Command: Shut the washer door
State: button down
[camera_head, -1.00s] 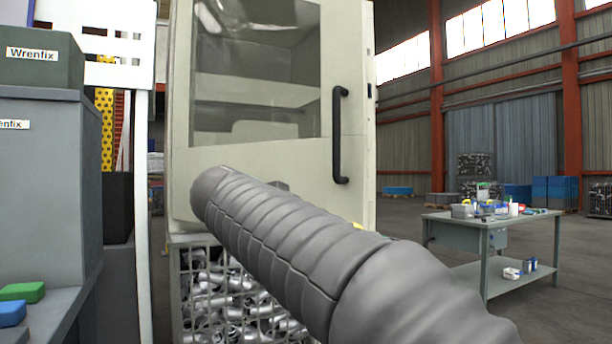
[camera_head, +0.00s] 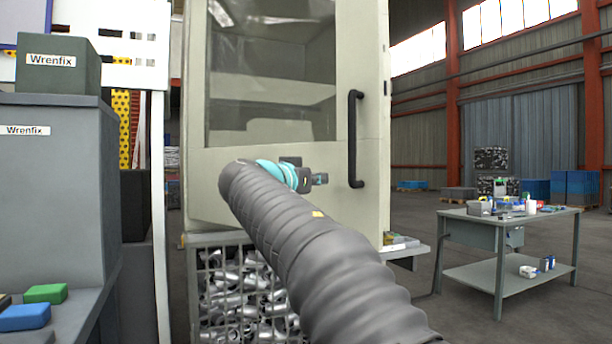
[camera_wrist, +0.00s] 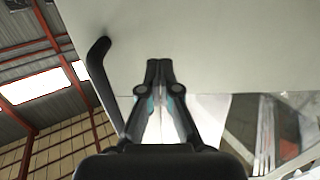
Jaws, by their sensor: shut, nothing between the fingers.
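The washer door (camera_head: 345,75) is a pale grey-green panel with a large window and a black bar handle (camera_head: 354,140) on its right side. How far it stands open is hard to tell. My gripper (camera_head: 320,179) is in front of its lower part, left of the handle's lower end. In the wrist view my gripper (camera_wrist: 160,64) is shut and empty, its fingertips over the pale door panel (camera_wrist: 200,35). I cannot tell whether they touch it. The handle also shows there, left of the fingers (camera_wrist: 100,85). My forearm hides part of the door's lower edge.
A wire basket of metal parts (camera_head: 220,300) stands below the door. Grey cabinet and Wrenfix box (camera_head: 55,75) are close on the left. A workbench with small items (camera_head: 470,222) stands at right.

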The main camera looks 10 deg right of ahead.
aim_at(334, 178)
jog(key=shift+p+x, duration=0.45)
jog(key=shift+x, duration=1.6)
